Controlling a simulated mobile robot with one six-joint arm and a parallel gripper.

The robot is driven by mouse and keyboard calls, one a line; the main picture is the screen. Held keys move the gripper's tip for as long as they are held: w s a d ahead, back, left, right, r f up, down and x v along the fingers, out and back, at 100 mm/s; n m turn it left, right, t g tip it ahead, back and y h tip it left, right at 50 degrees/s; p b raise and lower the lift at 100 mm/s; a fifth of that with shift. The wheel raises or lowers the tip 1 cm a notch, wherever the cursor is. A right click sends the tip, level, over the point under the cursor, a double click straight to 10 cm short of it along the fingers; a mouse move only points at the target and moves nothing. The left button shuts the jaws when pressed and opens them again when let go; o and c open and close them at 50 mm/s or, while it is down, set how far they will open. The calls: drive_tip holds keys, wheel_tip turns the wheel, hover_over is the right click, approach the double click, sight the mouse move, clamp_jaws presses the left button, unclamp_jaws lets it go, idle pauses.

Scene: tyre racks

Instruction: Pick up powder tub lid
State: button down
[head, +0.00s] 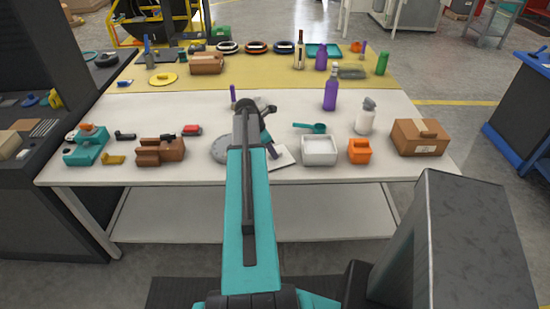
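A flat white square piece (287,158), which looks like the powder tub lid, lies on the white front part of the table, just left of the white tub (319,151). My arm hides its left part. My gripper (272,150) reaches down over the lid from behind the arm's end. Its dark lower part overlaps the lid in this view. Whether it touches the lid, and whether its fingers are open or shut, cannot be made out.
A grey disc (225,150) lies left of the arm. A teal scoop (311,127), an orange container (360,150), a white bottle (365,116) and a cardboard box (419,137) stand to the right. A purple bottle (330,91) stands behind the scoop. Bare table lies in front of the disc.

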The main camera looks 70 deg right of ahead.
drive_tip(key=shift+r, duration=0.1)
idle(0.3)
drive_tip(key=shift+r+b, duration=0.7)
drive_tip(key=shift+r, duration=1)
drive_tip(key=s+a+b, duration=0.5)
drive_tip(key=s+a, duration=0.3)
drive_tip(key=a, duration=0.2)
drive_tip(key=shift+s+a+r, duration=0.15)
drive_tip(key=shift+s+r, duration=0.25)
drive_tip(key=b, duration=0.3)
drive_tip(key=shift+s+a, duration=0.25)
drive_tip(key=shift+s, duration=0.05)
drive_tip(key=shift+a+b, duration=0.1)
drive_tip(key=shift+b, duration=0.4)
drive_tip(key=shift+s+a+r+b, duration=0.1)
drive_tip(key=shift+s+a+b, duration=0.2)
drive_tip(key=shift+b, duration=0.9)
drive_tip(key=shift+s+a+r+b, duration=0.2)
drive_tip(key=shift+a+b, duration=0.1)
drive_tip(key=shift+b, duration=0.55)
drive_tip(key=shift+w, duration=0.1)
